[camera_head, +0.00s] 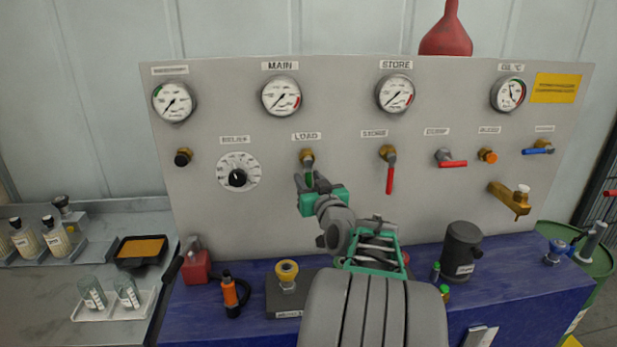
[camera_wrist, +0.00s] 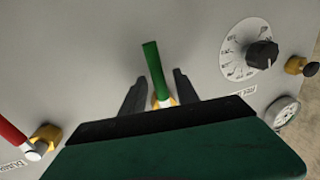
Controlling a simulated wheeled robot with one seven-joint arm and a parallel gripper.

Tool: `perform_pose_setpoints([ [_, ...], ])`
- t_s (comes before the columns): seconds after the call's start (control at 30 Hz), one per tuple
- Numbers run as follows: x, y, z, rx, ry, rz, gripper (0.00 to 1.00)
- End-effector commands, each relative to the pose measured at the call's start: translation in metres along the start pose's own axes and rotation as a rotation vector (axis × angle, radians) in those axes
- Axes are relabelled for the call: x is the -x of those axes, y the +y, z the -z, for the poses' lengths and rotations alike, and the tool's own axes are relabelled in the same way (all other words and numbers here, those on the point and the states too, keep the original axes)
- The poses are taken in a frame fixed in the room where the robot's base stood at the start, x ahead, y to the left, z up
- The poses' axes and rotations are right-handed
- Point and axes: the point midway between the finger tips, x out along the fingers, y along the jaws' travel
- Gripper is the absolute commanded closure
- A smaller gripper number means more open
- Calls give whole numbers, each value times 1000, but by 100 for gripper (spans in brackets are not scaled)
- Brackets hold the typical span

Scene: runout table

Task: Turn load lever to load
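The load lever (camera_wrist: 154,70) has a green handle and a brass base, and is mounted on the grey panel under the LOAD label (camera_head: 306,136). In the head view its brass base (camera_head: 307,157) shows above my gripper, and the handle hangs down, partly hidden. My gripper (camera_head: 306,181) is at the lever. In the wrist view my gripper (camera_wrist: 158,88) has its two dark fingers apart, one on each side of the green handle. Gaps show between the handle and both fingers.
The store lever (camera_head: 389,175) with a red handle hangs down to the right. The relief dial (camera_head: 238,172) is to the left. Gauges line the panel top. A yellow-topped fitting (camera_head: 287,274) and a dark cylinder (camera_head: 462,248) stand on the blue bench (camera_head: 255,320).

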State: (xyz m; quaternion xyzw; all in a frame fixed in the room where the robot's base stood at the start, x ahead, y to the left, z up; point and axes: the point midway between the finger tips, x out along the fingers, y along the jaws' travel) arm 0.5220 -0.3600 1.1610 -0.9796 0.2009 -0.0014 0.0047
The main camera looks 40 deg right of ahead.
Motion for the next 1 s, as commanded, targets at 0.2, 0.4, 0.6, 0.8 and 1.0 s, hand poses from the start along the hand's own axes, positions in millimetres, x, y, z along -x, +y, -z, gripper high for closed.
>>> perform_pose_setpoints([
  [0.2, -1, 0, -1, 0, -1, 0, 63],
  [0.4, -1, 0, -1, 0, -1, 0, 79],
  [0.6, -1, 0, -1, -1, -1, 0, 95],
  [0.8, -1, 0, -1, -1, -1, 0, 100],
  [1.0, -1, 0, -1, -1, -1, 0, 100],
])
